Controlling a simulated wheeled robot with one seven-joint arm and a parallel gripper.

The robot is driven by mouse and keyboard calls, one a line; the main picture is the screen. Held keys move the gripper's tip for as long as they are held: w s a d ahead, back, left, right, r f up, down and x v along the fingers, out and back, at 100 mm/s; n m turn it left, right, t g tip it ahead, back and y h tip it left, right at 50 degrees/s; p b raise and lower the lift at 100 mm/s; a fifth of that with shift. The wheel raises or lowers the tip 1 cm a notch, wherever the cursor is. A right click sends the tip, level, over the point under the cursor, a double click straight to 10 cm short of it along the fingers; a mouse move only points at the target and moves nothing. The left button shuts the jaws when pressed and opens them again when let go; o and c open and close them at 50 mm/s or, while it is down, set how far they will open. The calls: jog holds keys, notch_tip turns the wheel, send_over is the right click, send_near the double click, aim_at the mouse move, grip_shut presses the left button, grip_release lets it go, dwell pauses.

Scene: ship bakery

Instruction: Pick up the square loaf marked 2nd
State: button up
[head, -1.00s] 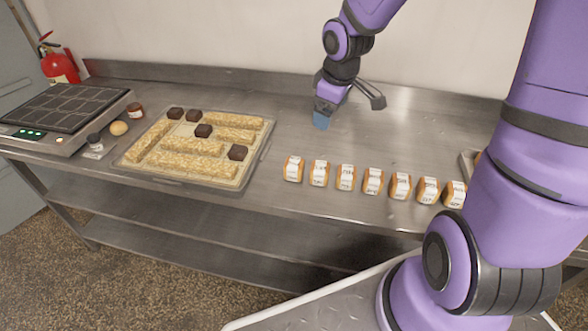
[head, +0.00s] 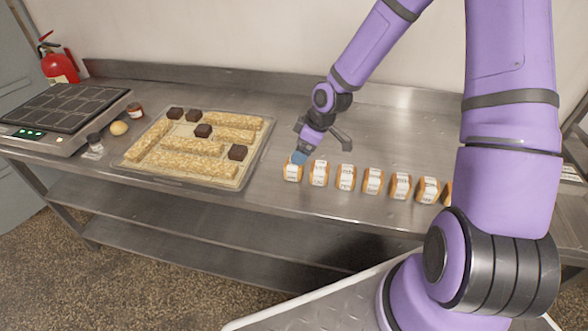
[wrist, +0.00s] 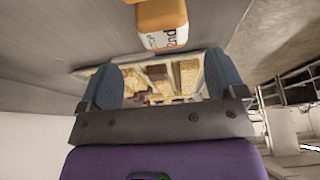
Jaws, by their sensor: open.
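A small square loaf marked 2nd (wrist: 163,42) shows at the top of the wrist view, orange-brown with a white printed band. It lies just beyond my open gripper (wrist: 163,80), centred between the two blue fingers and not between their pads. In the head view my gripper (head: 300,157) is low over the counter, at the back of the leftmost loaf (head: 292,172) in a row of several. It overlaps that loaf's upper edge in the picture; contact cannot be told. The labels are too small to read in the head view.
The other banded loaves (head: 346,177) stand in a row to the right, the far one partly hidden by my arm. A tray (head: 240,183) with oat slabs and dark cubes lies to the left. The steel counter (head: 390,135) behind the row is clear.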

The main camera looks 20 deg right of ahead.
aim_at(292, 165)
jog(key=x, duration=0.2)
jog(key=shift+w+a+f, duration=0.1)
jog(key=shift+a+f, duration=0.05)
jog(key=shift+f, duration=0.2)
jog(key=shift+s+x, duration=0.15)
jog(key=shift+x, duration=1.2)
jog(key=shift+s+x, duration=0.1)
jog(key=shift+x, duration=1.3)
jog(key=c, duration=1)
jog(key=shift+r, duration=0.15)
